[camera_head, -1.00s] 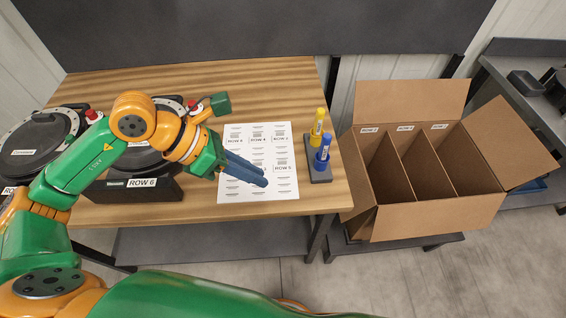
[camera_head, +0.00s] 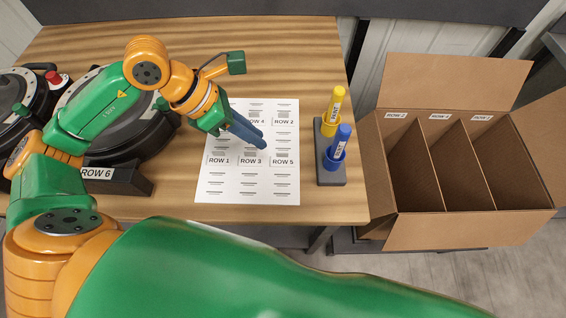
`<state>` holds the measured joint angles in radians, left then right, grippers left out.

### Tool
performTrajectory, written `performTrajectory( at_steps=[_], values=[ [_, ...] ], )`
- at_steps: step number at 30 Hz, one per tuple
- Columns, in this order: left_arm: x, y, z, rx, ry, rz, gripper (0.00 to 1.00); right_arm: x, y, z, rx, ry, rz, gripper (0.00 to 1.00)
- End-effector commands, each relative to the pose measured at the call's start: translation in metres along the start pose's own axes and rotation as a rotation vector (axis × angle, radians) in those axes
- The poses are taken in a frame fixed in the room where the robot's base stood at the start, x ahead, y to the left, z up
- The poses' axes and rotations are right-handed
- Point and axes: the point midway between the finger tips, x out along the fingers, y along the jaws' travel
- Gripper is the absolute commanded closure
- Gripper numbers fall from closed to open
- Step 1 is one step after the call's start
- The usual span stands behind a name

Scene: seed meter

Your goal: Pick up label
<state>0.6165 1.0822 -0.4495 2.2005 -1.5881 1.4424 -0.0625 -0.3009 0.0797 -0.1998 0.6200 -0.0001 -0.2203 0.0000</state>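A white sheet of printed labels (camera_head: 245,187) lies flat on the wooden table. Labels reading ROW 1 (camera_head: 219,160), ROW 3 (camera_head: 250,161), ROW 5 (camera_head: 282,161) and ROW 2 (camera_head: 283,121) show on it. The ROW 4 label (camera_head: 257,121) is partly covered by my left gripper (camera_head: 263,139). Its dark blue fingers point right and down over the middle of the sheet, close together. I cannot tell whether they are shut or slightly apart, or whether they touch the sheet. No label is seen lifted. My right gripper is not in view.
A dark stand (camera_head: 331,177) holds a yellow marker (camera_head: 334,108) and a blue marker (camera_head: 337,146) right of the sheet. Round black seed meters (camera_head: 115,140) sit at left, one with a ROW 6 label (camera_head: 97,173). A divided cardboard box (camera_head: 470,228) stands at right.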

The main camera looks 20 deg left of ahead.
Motion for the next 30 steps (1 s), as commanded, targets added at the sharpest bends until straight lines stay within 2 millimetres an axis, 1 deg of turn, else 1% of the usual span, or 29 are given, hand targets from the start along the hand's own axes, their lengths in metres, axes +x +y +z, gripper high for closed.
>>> performTrajectory(
  at_steps=[1, 2, 5, 10, 12, 14, 20, 21, 22, 23, 30],
  values=[
    [0.006, 0.001, -0.003, 0.0, 0.0, -0.001, 0.82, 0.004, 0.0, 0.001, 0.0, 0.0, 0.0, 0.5],
    [0.008, 0.0, -0.002, -0.001, 0.001, -0.002, 0.82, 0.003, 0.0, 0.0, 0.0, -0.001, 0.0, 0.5],
    [0.019, -0.001, -0.001, -0.001, 0.001, -0.005, 0.82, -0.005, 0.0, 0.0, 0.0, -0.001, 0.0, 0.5],
    [0.05, -0.002, -0.003, -0.003, 0.002, -0.007, 0.82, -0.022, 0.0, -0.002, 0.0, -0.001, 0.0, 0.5],
    [0.064, 0.0, -0.003, -0.003, -0.001, -0.004, 0.82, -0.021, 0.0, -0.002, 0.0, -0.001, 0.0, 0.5],
    [0.07, 0.0, -0.004, -0.001, 0.0, -0.003, 0.82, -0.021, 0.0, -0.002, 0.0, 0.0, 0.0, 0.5],
    [0.073, 0.001, -0.005, 0.0, 0.0, 0.0, 0.82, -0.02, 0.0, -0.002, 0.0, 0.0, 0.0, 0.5],
    [0.073, 0.001, -0.005, 0.0, 0.0, 0.0, 0.88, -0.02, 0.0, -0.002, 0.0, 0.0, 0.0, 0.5],
    [0.073, 0.001, -0.005, 0.0, 0.0, 0.0, 0.96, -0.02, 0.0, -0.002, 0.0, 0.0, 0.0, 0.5],
    [0.073, 0.001, -0.005, 0.0, 0.0, 0.0, 1.0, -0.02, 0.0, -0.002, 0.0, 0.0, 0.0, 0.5],
    [0.073, 0.001, -0.005, 0.0, 0.0, 0.0, 1.0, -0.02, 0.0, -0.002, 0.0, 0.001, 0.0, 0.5]
  ],
)
